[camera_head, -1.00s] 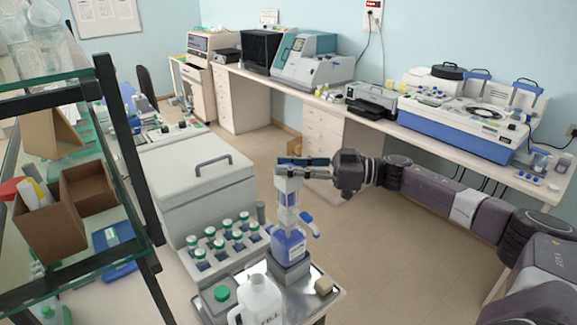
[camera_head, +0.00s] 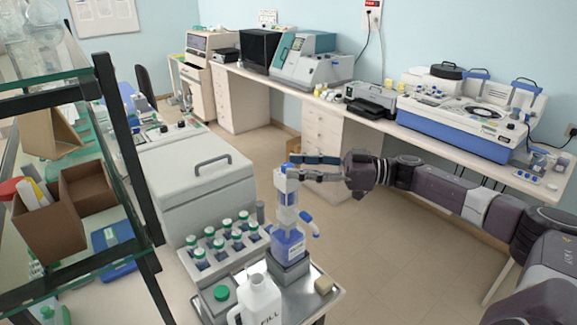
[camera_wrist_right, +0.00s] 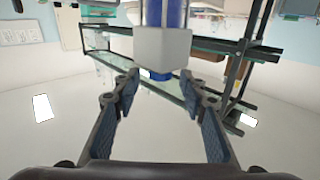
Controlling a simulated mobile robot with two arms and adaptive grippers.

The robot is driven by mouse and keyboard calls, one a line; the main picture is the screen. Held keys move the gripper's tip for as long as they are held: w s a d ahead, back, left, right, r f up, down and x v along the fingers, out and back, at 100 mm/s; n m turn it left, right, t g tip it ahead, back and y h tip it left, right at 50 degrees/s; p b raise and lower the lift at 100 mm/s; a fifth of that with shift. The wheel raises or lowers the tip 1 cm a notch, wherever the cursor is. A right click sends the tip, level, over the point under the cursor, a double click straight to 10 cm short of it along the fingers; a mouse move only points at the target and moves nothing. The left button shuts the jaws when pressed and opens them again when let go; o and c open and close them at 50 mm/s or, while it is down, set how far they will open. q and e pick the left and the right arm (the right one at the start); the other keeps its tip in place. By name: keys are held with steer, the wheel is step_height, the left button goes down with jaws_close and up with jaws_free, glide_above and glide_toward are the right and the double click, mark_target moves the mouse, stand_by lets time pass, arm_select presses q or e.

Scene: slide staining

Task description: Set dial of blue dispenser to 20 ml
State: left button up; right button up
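The blue dispenser (camera_head: 290,243) stands upright on a grey block at the end of the cart, with a white and blue pump column (camera_head: 287,200) on top. My right gripper (camera_head: 290,166) is at the top of this column, its fingers reaching in from the right. In the right wrist view the fingers of the right gripper (camera_wrist_right: 158,85) are spread apart, with the white block and blue column of the dispenser (camera_wrist_right: 162,45) just beyond the tips. Nothing is held between the fingers. The dial's setting is too small to read. My left gripper is not in view.
A white jug marked FILL (camera_head: 262,298) stands in front of the dispenser. A rack of green-capped bottles (camera_head: 205,272) and a large white lidded box (camera_head: 190,175) are to the left. A glass shelf (camera_head: 110,262) stands at far left. Open floor lies to the right.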

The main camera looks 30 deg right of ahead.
steer(key=v, duration=0.9)
stand_by(0.3)
